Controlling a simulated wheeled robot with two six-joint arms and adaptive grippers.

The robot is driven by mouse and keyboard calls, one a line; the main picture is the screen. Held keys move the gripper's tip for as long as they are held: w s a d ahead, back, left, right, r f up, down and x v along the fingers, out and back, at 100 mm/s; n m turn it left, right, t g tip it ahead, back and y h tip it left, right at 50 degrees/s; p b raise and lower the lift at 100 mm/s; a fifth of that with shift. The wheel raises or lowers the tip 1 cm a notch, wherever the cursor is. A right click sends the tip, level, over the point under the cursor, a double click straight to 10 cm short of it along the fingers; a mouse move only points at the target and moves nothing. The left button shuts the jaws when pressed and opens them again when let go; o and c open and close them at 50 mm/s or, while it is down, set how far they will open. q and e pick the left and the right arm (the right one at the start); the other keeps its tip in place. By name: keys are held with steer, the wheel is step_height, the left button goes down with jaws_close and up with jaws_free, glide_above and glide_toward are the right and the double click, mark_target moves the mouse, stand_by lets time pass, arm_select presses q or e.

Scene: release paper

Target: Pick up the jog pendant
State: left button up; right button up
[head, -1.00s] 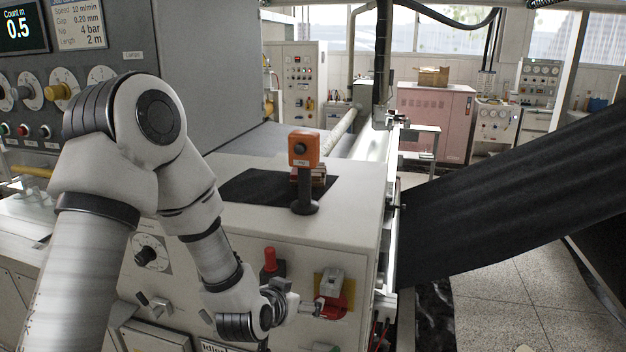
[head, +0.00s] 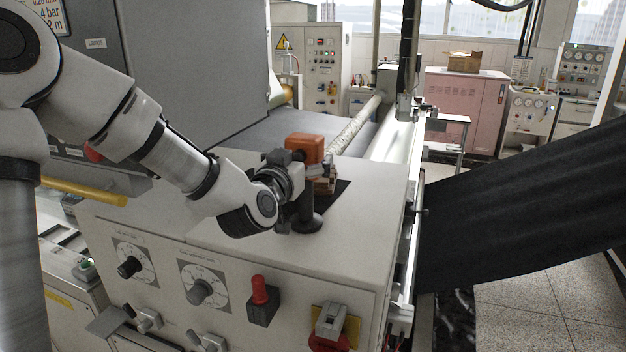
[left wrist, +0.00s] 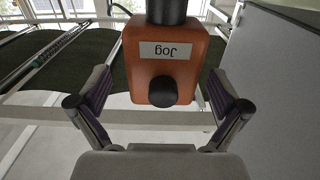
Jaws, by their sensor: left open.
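The jog pendant (head: 304,149) is an orange box on a black stand on top of the grey cabinet (head: 372,190). In the head view my left gripper and wrist partly cover it. In the left wrist view the jog pendant (left wrist: 163,76) appears upside down, with a "Jog" label and a dark round knob. My left gripper (left wrist: 160,108) is open, with one finger on each side of the orange box and a gap visible on both sides. In the head view the left gripper (head: 306,172) is at the pendant. My right gripper is not in view.
A red push-button (head: 260,290) and dials are on the cabinet front. A black web (head: 530,205) slopes across the right. The cabinet top right of the stand is clear.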

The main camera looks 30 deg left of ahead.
arm_select(q)
steer(key=shift+w+a+r+p, duration=0.1)
steer(key=shift+w+r+p, duration=0.1)
steer(key=shift+r+p, duration=0.85)
steer(key=w, duration=0.3)
steer(key=w+a+f+p, duration=0.1)
steer(key=shift+w+a+f, duration=0.1)
steer(key=shift+w, duration=0.25)
steer(key=shift+s, duration=0.25)
steer(key=c, duration=0.5)
steer(key=shift+s+r, duration=0.15)
steer(key=shift+r, duration=0.1)
steer(key=c, duration=1.2)
steer(key=shift+w+f, duration=0.15)
steer(key=shift+w, duration=0.05)
steer(key=shift+c, duration=0.7)
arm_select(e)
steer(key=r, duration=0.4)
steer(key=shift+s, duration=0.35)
